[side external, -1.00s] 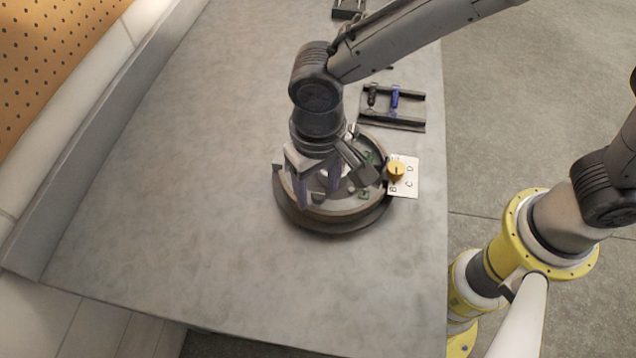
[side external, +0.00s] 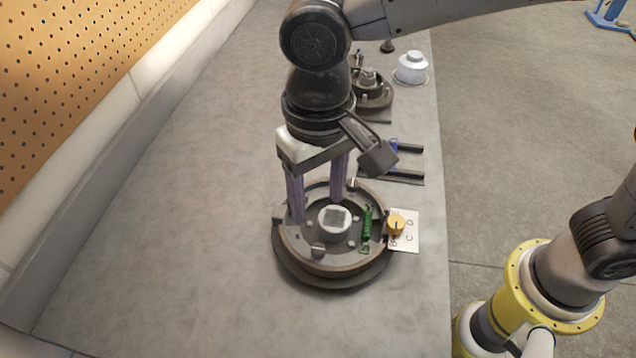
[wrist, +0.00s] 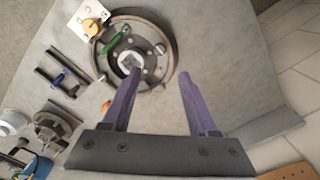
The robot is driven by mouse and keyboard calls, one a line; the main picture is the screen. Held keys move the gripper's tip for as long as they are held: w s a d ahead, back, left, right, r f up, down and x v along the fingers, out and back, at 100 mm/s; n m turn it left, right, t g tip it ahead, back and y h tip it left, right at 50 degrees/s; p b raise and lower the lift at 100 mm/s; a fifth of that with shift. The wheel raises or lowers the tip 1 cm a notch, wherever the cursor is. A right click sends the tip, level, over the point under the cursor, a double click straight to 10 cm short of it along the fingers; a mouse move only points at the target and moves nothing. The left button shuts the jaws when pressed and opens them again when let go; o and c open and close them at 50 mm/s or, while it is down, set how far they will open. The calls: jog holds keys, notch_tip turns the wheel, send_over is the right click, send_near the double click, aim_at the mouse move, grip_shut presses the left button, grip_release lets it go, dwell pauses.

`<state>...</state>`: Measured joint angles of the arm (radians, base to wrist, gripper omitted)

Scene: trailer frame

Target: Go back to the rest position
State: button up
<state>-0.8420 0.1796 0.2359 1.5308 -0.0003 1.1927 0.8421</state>
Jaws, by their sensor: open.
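My gripper (side external: 318,210) is open, with two purple fingers pointing down, above the left and back part of a round drum-like assembly (side external: 300,268). Nothing shows between the fingers in the wrist view (wrist: 155,95). The assembly has a pale central hub (side external: 335,219), a green spring (side external: 368,222) on its right side and several round studs. In the wrist view the assembly (wrist: 165,35) lies beyond the left fingertip, and the space between the fingers shows bare bench. I cannot tell the exact gap between the fingertips and the assembly.
A yellow knob (side external: 396,224) on a white lettered plate (side external: 407,243) sits right of the assembly. Behind are a dark rack (side external: 405,180) with a blue part, a smaller round assembly (side external: 370,90) and a white lidded container (side external: 411,68). The grey bench (side external: 170,220) is clear on the left.

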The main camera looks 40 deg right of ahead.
jog(key=shift+r, duration=0.85)
jog(key=d+r+m+t, duration=0.1)
jog(key=d+r, duration=0.2)
jog(key=d, duration=0.3)
jog(key=w+d+r+m+t+y, duration=0.1)
jog(key=d+r+m, duration=0.15)
jog(key=d, duration=0.35)
jog(key=d+r+m+t, duration=0.1)
jog(key=d+r, duration=0.2)
jog(key=d, duration=0.4)
jog(key=s+d+t, duration=0.2)
jog(key=s+d, duration=0.5)
jog(key=d, duration=0.2)
jog(key=s+d+f+n+h, duration=0.1)
jog(key=s+d+f+n, duration=0.2)
jog(key=f, duration=0.4)
jog(key=shift+s+n+t, duration=0.3)
jog(key=shift+s+n, duration=0.45)
jog(key=shift+s, duration=0.35)
